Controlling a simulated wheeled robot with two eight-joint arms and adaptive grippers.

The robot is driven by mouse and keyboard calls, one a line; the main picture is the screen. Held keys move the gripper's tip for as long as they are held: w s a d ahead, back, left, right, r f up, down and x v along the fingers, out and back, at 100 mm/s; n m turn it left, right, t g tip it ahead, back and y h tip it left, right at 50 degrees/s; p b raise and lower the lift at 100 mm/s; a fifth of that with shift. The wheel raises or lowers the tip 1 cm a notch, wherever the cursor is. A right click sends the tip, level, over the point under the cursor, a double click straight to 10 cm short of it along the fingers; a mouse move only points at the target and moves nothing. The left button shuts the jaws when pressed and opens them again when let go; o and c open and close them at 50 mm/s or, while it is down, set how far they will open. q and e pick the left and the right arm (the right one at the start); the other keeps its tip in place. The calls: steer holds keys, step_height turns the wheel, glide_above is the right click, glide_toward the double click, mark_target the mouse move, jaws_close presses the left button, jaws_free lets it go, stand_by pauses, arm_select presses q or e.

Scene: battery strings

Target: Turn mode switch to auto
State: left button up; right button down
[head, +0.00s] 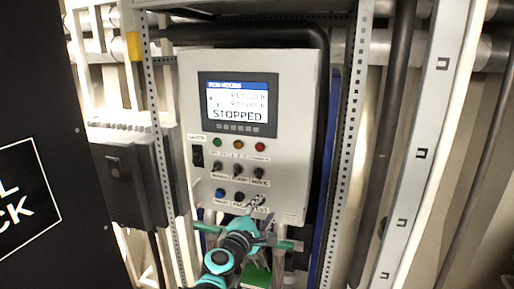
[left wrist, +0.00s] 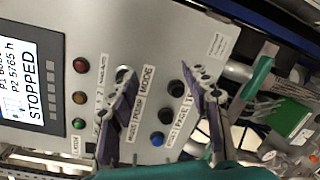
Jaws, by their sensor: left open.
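The mode switch (head: 259,173) is the right-hand black knob in the row of three on the light grey control panel (head: 297,110). Its pointer direction is too small to read. My left gripper (head: 257,206) is open, just below the knob in the head view, over the panel's lower button row. In the left wrist view its spread fingers (left wrist: 156,58) show on both sides of the MODE label (left wrist: 148,79). One finger partly covers the knob area there. Nothing is seen between the fingers. My right gripper is not in view.
The panel screen (head: 238,102) reads STOPPED. Green, amber and red lamps (head: 260,146) sit above the knobs. A blue button (head: 220,193) is at lower left. Green-handled pipework (head: 285,245) lies below the panel. A perforated post (head: 347,130) stands to the right.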

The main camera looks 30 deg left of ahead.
mark_target(257, 176)
arm_select(q)
steer(key=a+r+n+y+p, duration=0.2)
steer(key=a+r+n+p, duration=0.1)
steer(key=a+r+n, duration=0.2)
steer(key=shift+y, duration=0.3)
steer(key=x, duration=0.8)
steer(key=shift+w+a+f+p, duration=0.1)
steer(key=shift+a+p, duration=0.05)
steer(key=shift+p, duration=0.2)
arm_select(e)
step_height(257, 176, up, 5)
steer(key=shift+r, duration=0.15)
arm_select(q)
jaws_close()
